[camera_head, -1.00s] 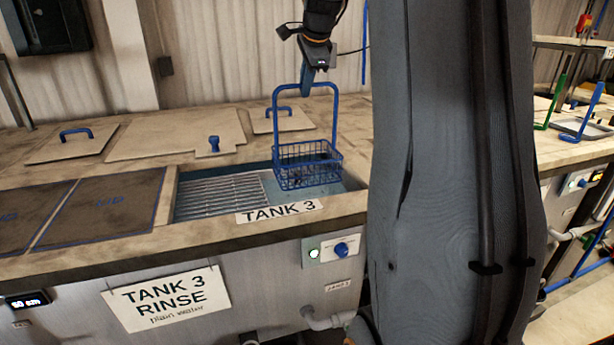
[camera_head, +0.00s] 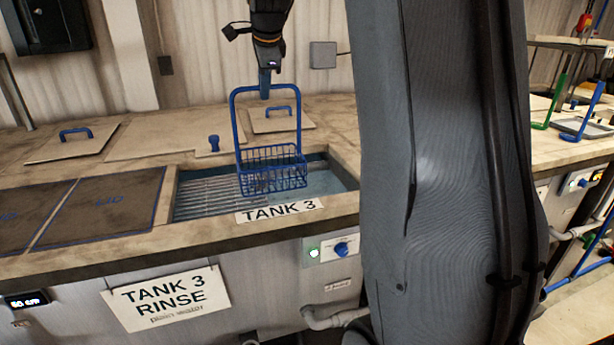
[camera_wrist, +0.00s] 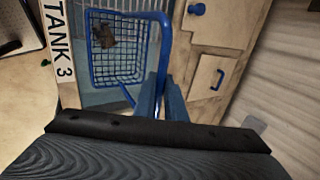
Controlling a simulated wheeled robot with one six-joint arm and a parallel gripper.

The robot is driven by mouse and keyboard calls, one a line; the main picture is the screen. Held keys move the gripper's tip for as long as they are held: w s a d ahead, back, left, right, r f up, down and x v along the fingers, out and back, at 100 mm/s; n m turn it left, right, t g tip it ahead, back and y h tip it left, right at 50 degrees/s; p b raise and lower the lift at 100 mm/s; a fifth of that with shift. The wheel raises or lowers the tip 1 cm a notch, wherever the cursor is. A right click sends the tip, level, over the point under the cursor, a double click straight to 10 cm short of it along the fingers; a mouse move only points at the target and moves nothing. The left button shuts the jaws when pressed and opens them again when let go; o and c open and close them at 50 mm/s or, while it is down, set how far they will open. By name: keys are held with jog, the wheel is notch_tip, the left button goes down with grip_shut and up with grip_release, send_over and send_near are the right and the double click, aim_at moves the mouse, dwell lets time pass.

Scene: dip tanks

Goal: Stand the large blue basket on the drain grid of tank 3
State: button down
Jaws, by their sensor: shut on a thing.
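The large blue basket (camera_head: 272,172) is a wire basket with a tall hoop handle. My gripper (camera_head: 265,88) is shut on the top of that handle, and the basket hangs upright below it. In the head view the basket is in front of the opening of tank 3 (camera_head: 345,185), between the drain grid (camera_head: 215,192) on the left and the open water on the right. I cannot tell its exact height. In the wrist view the basket (camera_wrist: 122,62) lies below my gripper (camera_wrist: 160,98) and holds a small brown thing (camera_wrist: 103,35). The basket hides the grid's right end.
A "TANK 3" label (camera_head: 280,211) is on the front rim. Dark lids (camera_head: 100,208) cover the openings to the left. Behind the tank lie pale lids with blue handles (camera_head: 278,110) and a blue knob (camera_head: 214,142). Green and blue handled items (camera_head: 590,112) stand far right.

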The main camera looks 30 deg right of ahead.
jog(key=w+a+b, duration=0.2)
jog(key=w+a, duration=0.2)
jog(key=a, duration=1.1)
jog(key=shift+a, duration=0.4)
notch_tip(320, 180, down, 8)
jog(key=b, duration=0.6)
jog(key=shift+r, duration=0.2)
jog(key=shift+f+b, duration=0.4)
jog(key=shift+f, duration=0.1)
dwell(0.5)
jog(key=c, duration=1.7)
grip_release()
jog(key=shift+s, duration=0.1)
jog(key=shift+c, duration=0.2)
jog(key=shift+f, duration=0.15)
